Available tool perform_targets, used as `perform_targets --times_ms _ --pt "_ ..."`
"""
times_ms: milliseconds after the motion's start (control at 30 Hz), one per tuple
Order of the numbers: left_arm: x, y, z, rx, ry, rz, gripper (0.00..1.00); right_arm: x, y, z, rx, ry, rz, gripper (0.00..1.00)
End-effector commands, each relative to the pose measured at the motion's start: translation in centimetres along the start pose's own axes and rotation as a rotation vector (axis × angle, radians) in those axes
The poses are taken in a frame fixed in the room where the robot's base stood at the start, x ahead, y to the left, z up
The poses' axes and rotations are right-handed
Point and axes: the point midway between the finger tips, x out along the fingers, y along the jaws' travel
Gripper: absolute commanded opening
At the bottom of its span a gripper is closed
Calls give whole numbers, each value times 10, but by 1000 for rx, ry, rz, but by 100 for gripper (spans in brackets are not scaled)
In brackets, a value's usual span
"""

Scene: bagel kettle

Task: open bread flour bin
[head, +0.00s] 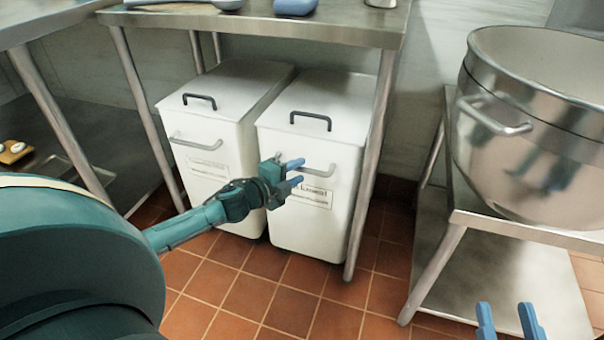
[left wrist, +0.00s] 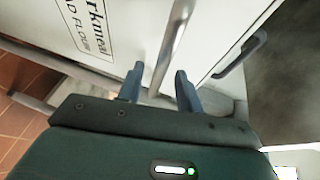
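The bread flour bin (head: 318,225) is the right one of two white bins under a steel table. Its label (left wrist: 88,32) partly reads "AD FLOUR" in the left wrist view. Its lid (head: 335,105) is shut and has a dark handle (head: 310,120); a pale bar handle (head: 318,171) crosses its front. My left gripper (head: 298,172) is open at this front bar. In the left wrist view the bar (left wrist: 172,48) runs toward the gap between the fingers (left wrist: 158,88); I cannot tell if they touch. My right gripper (head: 508,320) is open and empty at the bottom right.
A similar white bin (head: 215,125) stands close on the left. The steel table (head: 270,27) overhangs both bins, and its front leg (head: 368,165) stands at the right bin's edge. A large steel kettle (head: 535,130) sits on a low stand (head: 520,228). Tiled floor (head: 290,310) in front is clear.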

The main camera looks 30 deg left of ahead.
Motion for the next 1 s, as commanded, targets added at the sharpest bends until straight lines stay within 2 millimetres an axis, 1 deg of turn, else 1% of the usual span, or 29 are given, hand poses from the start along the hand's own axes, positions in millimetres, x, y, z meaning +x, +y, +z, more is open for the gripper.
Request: perform_targets --times_ms 33,200,333,567,667,1000 --pt "8 1 0 0 0 -3 36 0 0 2 7 4 -1 36" --pt "21 0 0 -2 0 -1 36 -1 -1 3 21 4 -2 36" --pt "25 0 0 -2 0 0 36 0 -2 3 25 2 -4 36" --pt "25 0 0 -2 0 0 36 2 -1 -2 20 15 -9 36" --pt "25 0 0 -2 0 0 29 2 -1 -2 18 17 -10 36" --pt "25 0 0 -2 0 0 1 2 -2 -2 17 18 -12 36"
